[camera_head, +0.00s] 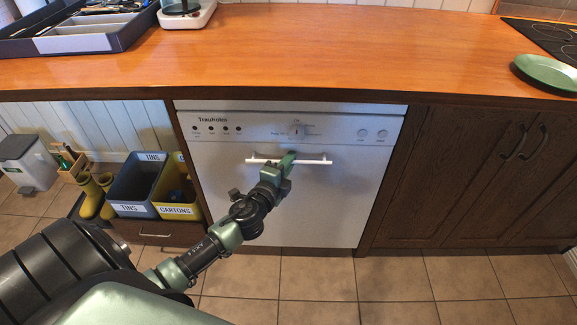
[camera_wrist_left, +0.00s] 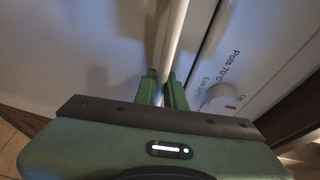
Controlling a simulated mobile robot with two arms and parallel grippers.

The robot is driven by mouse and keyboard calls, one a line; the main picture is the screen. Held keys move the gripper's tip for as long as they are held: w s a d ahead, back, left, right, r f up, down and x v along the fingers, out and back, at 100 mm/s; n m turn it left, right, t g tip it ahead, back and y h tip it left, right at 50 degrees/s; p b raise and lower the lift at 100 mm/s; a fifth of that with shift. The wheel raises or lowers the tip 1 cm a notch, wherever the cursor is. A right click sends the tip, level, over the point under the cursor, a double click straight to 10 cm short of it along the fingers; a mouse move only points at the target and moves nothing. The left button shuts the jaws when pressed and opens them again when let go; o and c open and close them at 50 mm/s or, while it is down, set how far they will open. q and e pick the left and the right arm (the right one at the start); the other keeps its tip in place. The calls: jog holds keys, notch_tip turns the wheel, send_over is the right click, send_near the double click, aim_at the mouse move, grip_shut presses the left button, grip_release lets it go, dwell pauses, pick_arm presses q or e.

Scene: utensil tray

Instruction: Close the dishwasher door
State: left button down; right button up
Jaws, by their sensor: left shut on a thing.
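The white dishwasher door (camera_head: 320,205) stands upright under the counter, looking flush or nearly flush with its control panel (camera_head: 240,128). Whether it is latched I cannot tell. Its light bar handle (camera_head: 318,161) runs across the upper door. My left gripper (camera_head: 288,158) is at the middle of this handle, shut on it. In the left wrist view the green fingers (camera_wrist_left: 162,90) are on both sides of the handle bar (camera_wrist_left: 175,40). The fingertip contact is partly hidden. My right gripper is not in view.
An orange wooden counter (camera_head: 330,45) runs above the dishwasher, with a utensil tray (camera_head: 75,45) at its left. Dark cabinets (camera_head: 470,185) stand to the right. Blue and yellow bins (camera_head: 145,180) and yellow boots (camera_head: 92,197) are to the left. Tiled floor (camera_head: 330,285) is open in front.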

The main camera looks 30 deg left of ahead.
pick_arm(q)
jog(key=shift+w+a+r, duration=0.15)
jog(key=shift+a+r, duration=0.05)
jog(key=shift+a, duration=0.05)
jog(key=c, duration=1.8)
grip_release()
jog(key=shift+r, duration=0.1)
jog(key=shift+o, duration=0.2)
jog(key=shift+s, duration=0.3)
jog(key=s+d, duration=0.1)
jog(key=s, duration=0.6)
jog(key=shift+s+d, duration=0.15)
jog(key=shift+d, duration=0.05)
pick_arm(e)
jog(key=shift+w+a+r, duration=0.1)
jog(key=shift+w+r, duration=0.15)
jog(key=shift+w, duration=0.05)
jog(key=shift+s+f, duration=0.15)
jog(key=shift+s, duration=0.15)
